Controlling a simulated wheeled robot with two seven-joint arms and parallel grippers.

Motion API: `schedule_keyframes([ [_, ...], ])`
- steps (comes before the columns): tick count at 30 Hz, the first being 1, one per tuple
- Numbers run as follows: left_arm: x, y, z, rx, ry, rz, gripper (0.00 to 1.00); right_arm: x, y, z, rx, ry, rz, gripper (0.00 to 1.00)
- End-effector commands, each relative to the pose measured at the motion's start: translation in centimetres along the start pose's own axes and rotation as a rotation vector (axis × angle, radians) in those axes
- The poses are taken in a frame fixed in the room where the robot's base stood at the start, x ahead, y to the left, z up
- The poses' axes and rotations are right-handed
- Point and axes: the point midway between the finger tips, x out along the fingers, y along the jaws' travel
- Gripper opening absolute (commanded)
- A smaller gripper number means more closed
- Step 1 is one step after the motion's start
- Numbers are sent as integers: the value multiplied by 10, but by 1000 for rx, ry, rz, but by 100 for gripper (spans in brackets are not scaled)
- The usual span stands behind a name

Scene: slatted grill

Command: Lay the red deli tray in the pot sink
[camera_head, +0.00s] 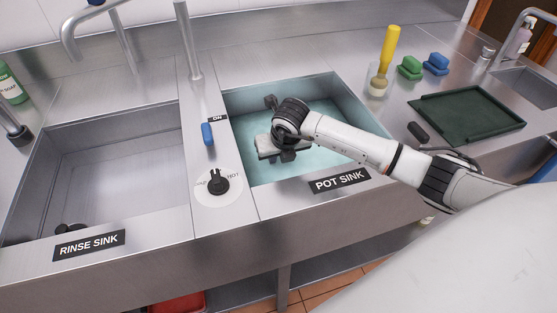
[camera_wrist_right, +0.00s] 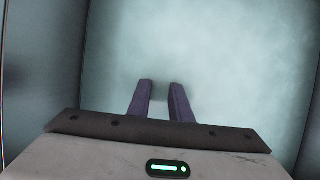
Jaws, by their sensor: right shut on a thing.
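The pot sink (camera_head: 345,92) holds cloudy teal liquid, and its label is on the front rim. My right gripper (camera_head: 286,157) points down inside it. In the right wrist view, its two dark fingers (camera_wrist_right: 161,88) stand a small gap apart against the murky liquid. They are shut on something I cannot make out. No red tray shows in the pot sink. A red object (camera_head: 176,303), possibly a tray, is partly visible under the counter at the bottom left. My left gripper is not in view.
The empty rinse sink (camera_head: 110,165) is at the left. A dial (camera_head: 218,183) and a blue handle (camera_head: 208,134) sit between the sinks. A dark green tray (camera_head: 468,112), sponges (camera_head: 410,67) and a yellow-handled brush (camera_head: 388,50) stand on the right counter.

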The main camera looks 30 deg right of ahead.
Motion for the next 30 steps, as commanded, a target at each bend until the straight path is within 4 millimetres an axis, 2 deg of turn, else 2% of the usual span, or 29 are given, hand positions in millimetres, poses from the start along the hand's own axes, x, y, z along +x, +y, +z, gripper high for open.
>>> schedule_keyframes([
  [2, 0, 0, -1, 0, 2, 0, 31, 6, 0, -2, -1, -1, 0, 0],
  [9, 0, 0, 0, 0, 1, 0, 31, 7, 0, -2, 0, -2, 0, 0],
  [10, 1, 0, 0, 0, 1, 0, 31, 8, 0, -3, 0, -1, 0, 20],
  [13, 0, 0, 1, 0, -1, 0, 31, 7, 0, -3, 0, -1, 0, 37],
  [23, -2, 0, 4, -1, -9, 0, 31, 5, 0, -2, 0, -1, 0, 37],
  [26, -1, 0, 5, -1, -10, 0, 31, -3, 0, -1, 0, -3, 1, 37],
  [30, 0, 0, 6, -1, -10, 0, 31, -28, 0, -1, -2, -6, 3, 37],
])
